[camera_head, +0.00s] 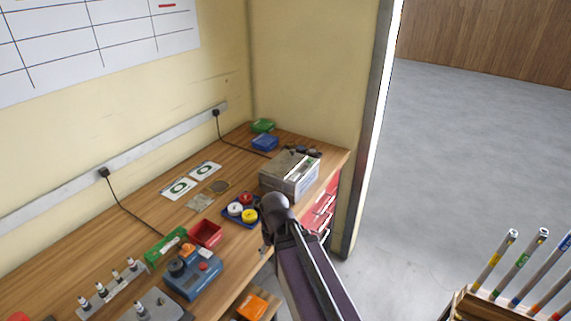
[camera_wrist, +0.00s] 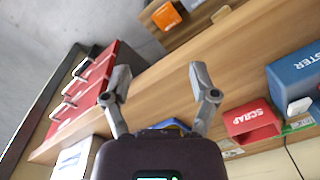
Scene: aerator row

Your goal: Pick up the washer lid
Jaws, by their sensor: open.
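A grey metal box (camera_head: 285,183), which looks like the washer, stands near the far right end of the wooden bench. A flat grey-brown panel (camera_head: 286,163) on its top looks like the lid; I cannot make out a handle. A pale grey part of the box (camera_wrist: 70,158) shows at the lower left in the wrist view. My gripper (camera_wrist: 159,72) is open, with nothing between its fingers. It is apart from the box. In the head view my arm crosses in front of the bench edge, and the fingertips are not clear.
A blue tray (camera_head: 230,217) with coloured round pieces sits left of the washer. A red SCRAP bin (camera_wrist: 252,122) and a blue tester (camera_head: 178,287) stand on the bench (camera_head: 150,218). Red drawers (camera_head: 318,217) are below. Upright tubes (camera_head: 520,258) stand lower right.

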